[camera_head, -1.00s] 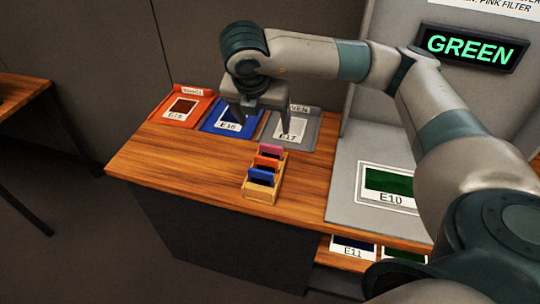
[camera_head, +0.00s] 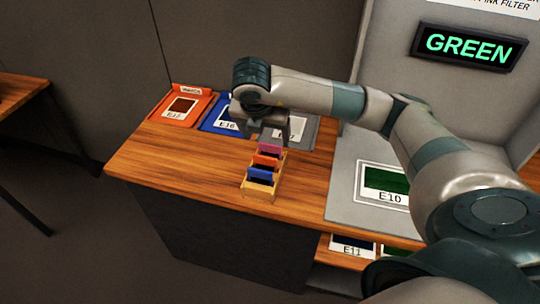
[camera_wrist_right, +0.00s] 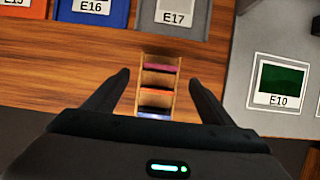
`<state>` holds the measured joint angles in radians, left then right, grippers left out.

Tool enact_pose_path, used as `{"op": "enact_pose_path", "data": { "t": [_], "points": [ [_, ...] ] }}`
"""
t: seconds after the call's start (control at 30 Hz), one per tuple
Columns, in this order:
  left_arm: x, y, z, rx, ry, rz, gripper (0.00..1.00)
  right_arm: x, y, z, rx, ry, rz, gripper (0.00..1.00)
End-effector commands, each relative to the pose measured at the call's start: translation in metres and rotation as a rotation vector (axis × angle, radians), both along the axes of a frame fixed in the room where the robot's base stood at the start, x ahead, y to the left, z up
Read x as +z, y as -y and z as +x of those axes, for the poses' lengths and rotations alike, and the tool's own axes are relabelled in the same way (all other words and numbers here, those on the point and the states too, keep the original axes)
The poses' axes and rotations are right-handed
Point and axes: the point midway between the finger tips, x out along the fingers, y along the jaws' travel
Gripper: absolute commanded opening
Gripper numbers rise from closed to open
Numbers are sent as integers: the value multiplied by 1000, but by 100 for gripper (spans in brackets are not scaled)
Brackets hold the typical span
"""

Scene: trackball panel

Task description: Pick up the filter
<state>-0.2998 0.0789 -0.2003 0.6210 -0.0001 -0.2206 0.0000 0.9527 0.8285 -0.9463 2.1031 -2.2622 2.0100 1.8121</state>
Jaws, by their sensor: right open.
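A small wooden rack (camera_head: 262,190) stands on the wooden counter and holds upright filters: a pink one (camera_head: 270,149) at the back, an orange-red one (camera_head: 267,160) in the middle and a blue one (camera_head: 261,174) at the front. In the right wrist view the rack (camera_wrist_right: 143,85) lies between and beyond my fingers, with the pink filter (camera_wrist_right: 160,68) farthest. My right gripper (camera_head: 272,138) is open and empty, above and just behind the rack; its fingers also show spread in the wrist view (camera_wrist_right: 160,80). My left gripper is not in view.
Orange (camera_head: 204,111), blue (camera_head: 210,124) and grey (camera_head: 308,138) trays line the counter's back edge. A grey panel (camera_head: 345,190) with a green E10 card (camera_head: 386,181) is at right, below a sign (camera_head: 468,47) reading GREEN. Bare counter (camera_head: 170,155) lies left of the rack.

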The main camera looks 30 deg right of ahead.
Motion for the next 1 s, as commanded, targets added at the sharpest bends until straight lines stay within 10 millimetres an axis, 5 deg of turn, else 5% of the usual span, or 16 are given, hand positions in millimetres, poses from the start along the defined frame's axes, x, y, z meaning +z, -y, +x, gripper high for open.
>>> {"op": "enact_pose_path", "data": {
  "t": [0.3,0.77,1.0],
  "points": [
    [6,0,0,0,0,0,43,-30,10,7,-2,-3,-1,77],
    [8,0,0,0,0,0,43,-34,12,9,-2,-1,-1,77],
    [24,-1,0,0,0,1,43,-48,19,13,-4,-4,-2,77]
  ]
}}
